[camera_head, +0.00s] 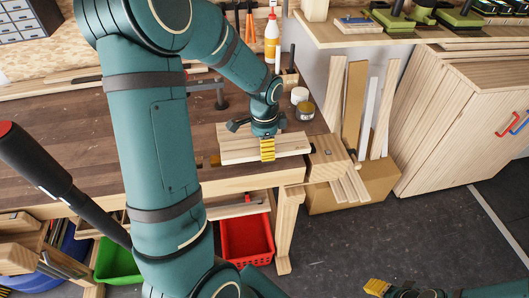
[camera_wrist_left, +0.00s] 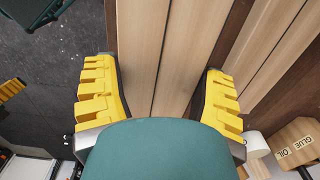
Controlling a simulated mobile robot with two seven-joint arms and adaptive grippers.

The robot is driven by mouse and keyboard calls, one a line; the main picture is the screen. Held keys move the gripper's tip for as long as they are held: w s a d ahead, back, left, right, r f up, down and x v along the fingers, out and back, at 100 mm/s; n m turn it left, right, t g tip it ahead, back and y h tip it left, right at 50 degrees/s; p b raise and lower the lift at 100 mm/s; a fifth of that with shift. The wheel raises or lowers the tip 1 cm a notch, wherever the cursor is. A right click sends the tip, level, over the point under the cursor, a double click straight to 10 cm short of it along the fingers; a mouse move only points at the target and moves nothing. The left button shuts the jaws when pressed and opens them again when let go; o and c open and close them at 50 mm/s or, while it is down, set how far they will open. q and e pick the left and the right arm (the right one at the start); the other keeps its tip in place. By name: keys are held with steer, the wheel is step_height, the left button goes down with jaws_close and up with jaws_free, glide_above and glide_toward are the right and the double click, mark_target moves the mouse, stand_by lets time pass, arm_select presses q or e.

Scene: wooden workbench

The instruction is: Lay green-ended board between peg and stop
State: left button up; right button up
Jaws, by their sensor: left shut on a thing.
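A pale wooden board (camera_head: 238,147) lies near the front edge of the workbench, long side running left to right. My left gripper (camera_head: 267,149) is over it, with yellow fingers shut across its width. In the left wrist view the pale wood (camera_wrist_left: 138,50) runs between the two yellow fingers of this gripper (camera_wrist_left: 160,95). No green end shows on the board. I cannot clearly make out the peg or the stop; a small dark piece shows near the board's left end. My right gripper (camera_head: 377,287) is low at the right, over the floor, its opening unclear.
A glue bottle (camera_head: 271,40) and jars (camera_head: 305,110) stand behind the board. A wooden vise-like block (camera_head: 332,160) is at the bench's right end. Red (camera_head: 246,238) and green (camera_head: 118,262) bins sit below. The bench left of the board looks mostly clear.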

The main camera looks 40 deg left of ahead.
arm_select(q)
step_height(320, 180, down, 3)
steer(key=shift+b, duration=0.3)
steer(key=shift+r, duration=0.1)
steer(key=o, duration=1.2)
step_height(320, 180, up, 12)
steer(key=p, duration=0.3)
